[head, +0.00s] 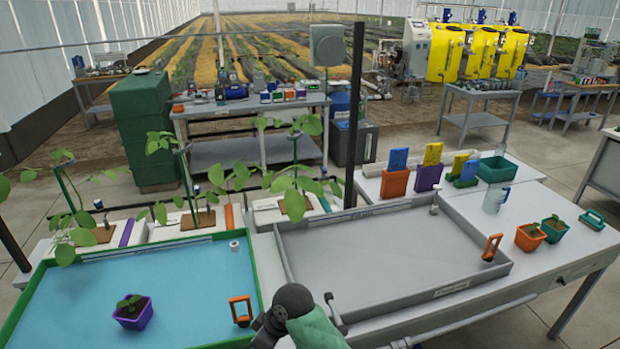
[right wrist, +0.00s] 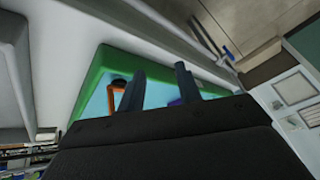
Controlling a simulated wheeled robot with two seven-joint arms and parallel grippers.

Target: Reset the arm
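My right gripper (right wrist: 158,85) shows in the right wrist view, with its two dark fingers apart and nothing visible between them. Beyond the fingers lies the green-rimmed tray (right wrist: 97,72) with a blue floor; its depth from the fingers is hard to judge. In the head view, a green and dark arm part of mine (head: 312,325) rises from the bottom middle, in front of the gap between the two trays. I cannot make out clear fingertips there. My left gripper is not in view.
The blue tray (head: 180,285) holds a purple potted seedling (head: 132,316) and an orange-handled item (head: 240,311). The grey tray (head: 375,255) beside it holds another orange-handled item (head: 491,248) and is mostly bare. Pots, a jug (head: 495,200) and colored bins stand right. A dark post (head: 354,110) rises behind.

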